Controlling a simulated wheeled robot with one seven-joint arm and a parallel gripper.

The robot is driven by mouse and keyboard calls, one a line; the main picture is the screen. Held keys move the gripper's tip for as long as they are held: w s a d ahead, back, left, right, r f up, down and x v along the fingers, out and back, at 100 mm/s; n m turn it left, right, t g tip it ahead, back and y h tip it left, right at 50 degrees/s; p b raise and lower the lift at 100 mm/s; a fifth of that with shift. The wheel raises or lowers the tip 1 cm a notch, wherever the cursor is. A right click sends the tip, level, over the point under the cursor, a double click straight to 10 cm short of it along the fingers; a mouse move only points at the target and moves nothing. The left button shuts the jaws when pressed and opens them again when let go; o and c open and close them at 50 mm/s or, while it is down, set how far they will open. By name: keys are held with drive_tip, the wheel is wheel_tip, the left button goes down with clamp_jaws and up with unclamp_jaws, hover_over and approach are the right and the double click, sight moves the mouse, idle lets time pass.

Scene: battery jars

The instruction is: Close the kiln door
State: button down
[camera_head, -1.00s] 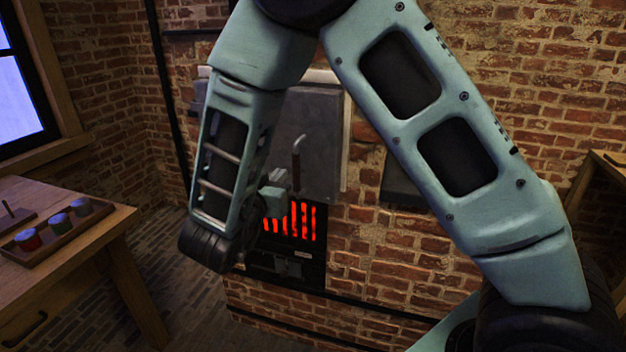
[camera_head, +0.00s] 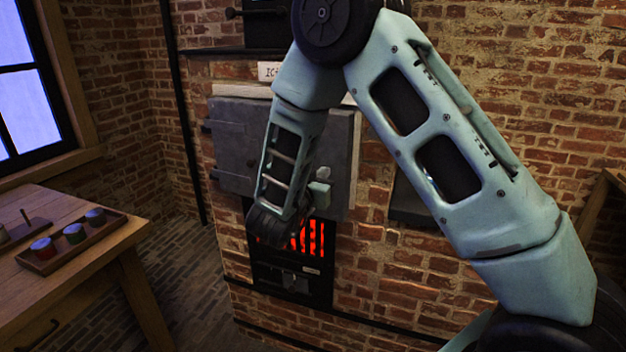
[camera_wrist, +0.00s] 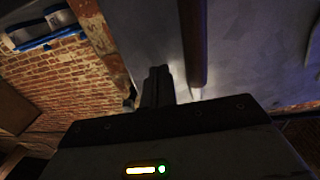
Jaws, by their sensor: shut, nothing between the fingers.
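The kiln door (camera_head: 232,150) is a grey metal panel on the brick kiln, with hinges at its left edge. In the head view it looks nearly flat against the kiln front, but I cannot tell whether it is fully closed. My arm covers its middle and hides its handle there. In the wrist view the grey door (camera_wrist: 245,50) fills the right side, and its brown handle (camera_wrist: 193,45) hangs close beside my fingers. My gripper (camera_wrist: 157,75) is shut and empty, just left of the handle. I cannot tell whether it touches the door.
Below the door is a glowing red grate (camera_head: 312,240). A wooden table (camera_head: 75,285) at left holds a tray (camera_head: 75,258) with several jars. A window is at far left. Floor between table and kiln is clear.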

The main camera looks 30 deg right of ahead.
drive_tip(key=shift+w+d, duration=0.2)
drive_tip(key=shift+d, duration=0.2)
